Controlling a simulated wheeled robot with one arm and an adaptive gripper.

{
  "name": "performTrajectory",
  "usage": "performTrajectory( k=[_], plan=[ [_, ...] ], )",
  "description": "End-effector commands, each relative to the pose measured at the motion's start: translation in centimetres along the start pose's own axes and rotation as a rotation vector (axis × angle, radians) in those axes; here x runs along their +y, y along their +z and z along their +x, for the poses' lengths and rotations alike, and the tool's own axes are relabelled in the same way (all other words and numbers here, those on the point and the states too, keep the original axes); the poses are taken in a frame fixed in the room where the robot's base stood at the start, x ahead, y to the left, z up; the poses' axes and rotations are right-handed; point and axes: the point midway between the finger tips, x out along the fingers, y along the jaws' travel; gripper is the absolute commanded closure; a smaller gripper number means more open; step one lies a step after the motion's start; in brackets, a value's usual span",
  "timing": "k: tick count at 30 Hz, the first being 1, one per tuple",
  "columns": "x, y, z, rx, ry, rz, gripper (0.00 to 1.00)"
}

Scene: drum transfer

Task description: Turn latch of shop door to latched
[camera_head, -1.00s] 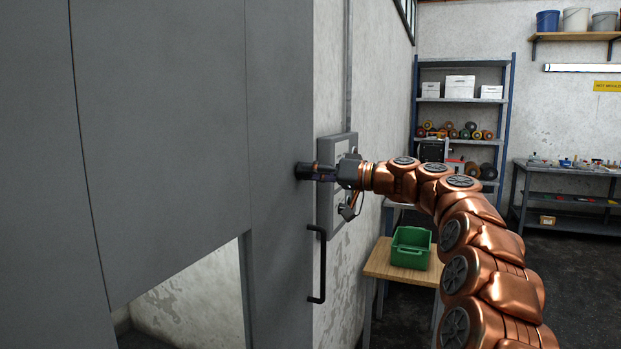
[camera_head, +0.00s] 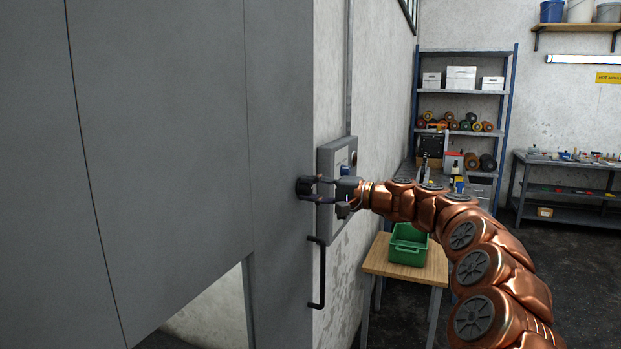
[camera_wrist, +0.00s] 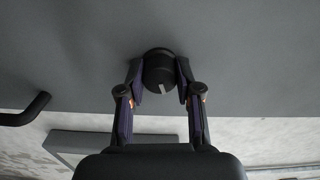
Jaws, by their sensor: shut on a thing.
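The grey shop door (camera_head: 170,130) fills the left of the head view. Its latch (camera_head: 303,187) is a round black knob near the door's right edge, above a black handle (camera_head: 322,272). In the wrist view the latch (camera_wrist: 158,70) shows a pale mark on its face, pointing down and slightly to the right. My gripper (camera_head: 318,188) reaches the latch from the right. In the wrist view its two fingers (camera_wrist: 160,80) are closed on either side of the knob.
A grey wall panel (camera_head: 337,160) is close behind my gripper. A wooden table (camera_head: 405,271) with a green bin (camera_head: 409,244) stands below my arm. A shelf rack (camera_head: 462,90) and a workbench (camera_head: 570,170) stand farther back.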

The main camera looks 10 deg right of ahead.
Motion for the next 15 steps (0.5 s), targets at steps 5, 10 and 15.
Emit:
performTrajectory(
  k=[5, 10, 15],
  plan=[
    [-0.48, -0.04, -0.03, 0.0, -0.002, 0.141, 1.0],
    [-0.28, 0.01, 0.02, -0.001, -0.001, 0.243, 1.0],
    [-0.15, 0.01, 0.03, 0.0, 0.0, 0.308, 1.0]
  ],
)
